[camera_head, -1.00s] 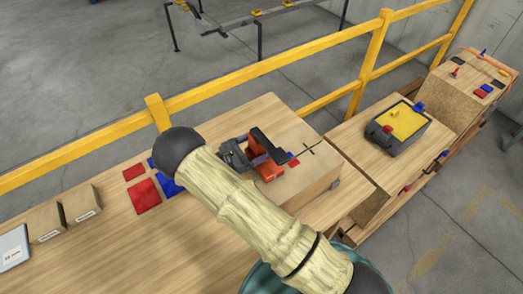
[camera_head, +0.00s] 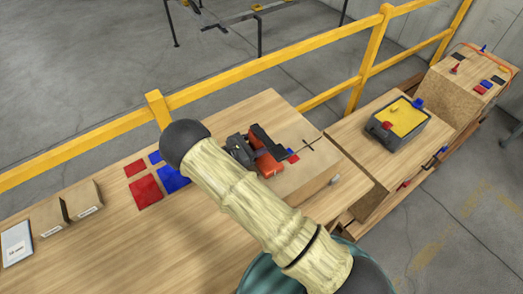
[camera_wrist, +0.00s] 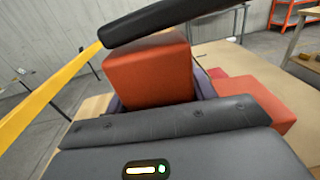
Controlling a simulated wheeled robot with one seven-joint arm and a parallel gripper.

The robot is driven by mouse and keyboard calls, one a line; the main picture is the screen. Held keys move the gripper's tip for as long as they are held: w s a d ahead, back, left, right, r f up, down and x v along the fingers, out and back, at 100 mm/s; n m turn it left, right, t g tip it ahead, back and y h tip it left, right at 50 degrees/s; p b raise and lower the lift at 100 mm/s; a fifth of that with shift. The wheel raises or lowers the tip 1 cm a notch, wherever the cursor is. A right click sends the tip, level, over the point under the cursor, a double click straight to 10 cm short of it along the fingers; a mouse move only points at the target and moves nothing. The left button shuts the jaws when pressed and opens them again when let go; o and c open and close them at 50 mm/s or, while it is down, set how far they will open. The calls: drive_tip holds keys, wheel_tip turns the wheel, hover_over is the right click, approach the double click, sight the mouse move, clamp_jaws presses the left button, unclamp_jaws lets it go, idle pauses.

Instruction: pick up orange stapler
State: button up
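The orange stapler (camera_head: 268,165) has a black upper bar and an orange body. It is at the left part of a raised wooden block (camera_head: 308,178) on the workbench. In the wrist view its orange body (camera_wrist: 150,76) fills the centre, with the black bar across the top and more orange at the right. My gripper (camera_head: 240,148) is at the stapler's left end, very close to it. Purplish-grey parts, seemingly my fingers, show on both sides of the orange body in the wrist view. The fingertips are hidden, so contact is unclear.
Red and blue squares (camera_head: 145,192) lie left of my arm. Cardboard boxes (camera_head: 85,200) and a white-faced item (camera_head: 17,243) are farther left. A yellow rail (camera_head: 265,67) runs behind the bench.

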drive_tip(key=shift+w+r, duration=0.1)
clamp_jaws()
drive_tip(key=shift+r+b, duration=1.75)
drive_tip(key=shift+r, duration=3.25)
